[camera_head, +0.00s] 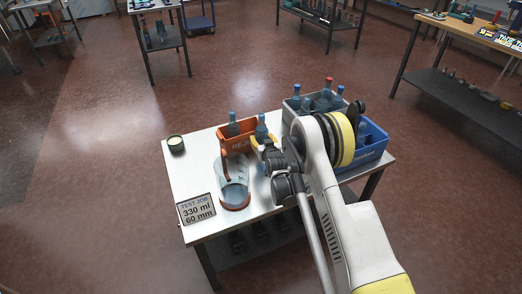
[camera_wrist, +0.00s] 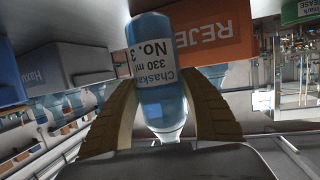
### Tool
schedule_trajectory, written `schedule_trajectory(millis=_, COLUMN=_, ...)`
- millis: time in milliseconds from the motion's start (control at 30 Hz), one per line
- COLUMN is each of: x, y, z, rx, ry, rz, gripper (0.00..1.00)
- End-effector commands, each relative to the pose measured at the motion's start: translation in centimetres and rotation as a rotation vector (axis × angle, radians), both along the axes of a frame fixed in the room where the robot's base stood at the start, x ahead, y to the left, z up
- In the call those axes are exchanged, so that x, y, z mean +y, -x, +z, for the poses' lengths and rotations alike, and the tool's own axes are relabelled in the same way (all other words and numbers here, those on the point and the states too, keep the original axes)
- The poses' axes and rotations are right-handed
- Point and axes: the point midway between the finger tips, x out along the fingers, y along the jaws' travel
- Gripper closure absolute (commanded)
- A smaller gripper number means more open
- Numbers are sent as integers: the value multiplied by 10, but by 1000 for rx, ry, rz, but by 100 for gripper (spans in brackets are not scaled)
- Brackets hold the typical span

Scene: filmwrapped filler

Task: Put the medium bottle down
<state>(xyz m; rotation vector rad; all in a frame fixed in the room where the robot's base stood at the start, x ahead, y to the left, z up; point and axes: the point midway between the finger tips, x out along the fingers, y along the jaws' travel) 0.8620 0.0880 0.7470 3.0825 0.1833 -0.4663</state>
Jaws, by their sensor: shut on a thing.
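My gripper (camera_head: 266,145) is shut on a blue translucent bottle (camera_head: 261,131) beside the orange reject bin (camera_head: 239,144). In the wrist view, which is upside down, the tan fingers (camera_wrist: 164,100) clasp both sides of the bottle (camera_wrist: 158,65). Its white label reads 330 ml and No. 3. The bottle looks upright, with its neck free of the fingers. My wrist hides part of it in the head view, and I cannot tell whether its base touches the table (camera_head: 190,165).
A clear jug (camera_head: 234,183) stands left of my gripper, near a test job sign (camera_head: 196,210) reading 330 ml, 60 mm. A dark tin (camera_head: 176,144) stands at the left edge. A grey crate (camera_head: 294,104) with bottles and a blue crate (camera_head: 371,148) stand right. The left tabletop has free room.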

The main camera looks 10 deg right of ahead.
Motion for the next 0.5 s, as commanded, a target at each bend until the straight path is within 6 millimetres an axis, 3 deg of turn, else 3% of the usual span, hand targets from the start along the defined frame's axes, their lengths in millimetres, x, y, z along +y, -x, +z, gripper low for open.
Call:
schedule_trajectory(millis=167, x=6, y=-3, z=-9, rx=-1, ry=0, rz=0, gripper=90)
schedule_trajectory(millis=400, x=5, y=-3, z=-44, rx=-1, ry=0, rz=0, gripper=90)
schedule_trajectory(millis=500, x=5, y=-3, z=-43, rx=-1, ry=0, rz=0, gripper=90)
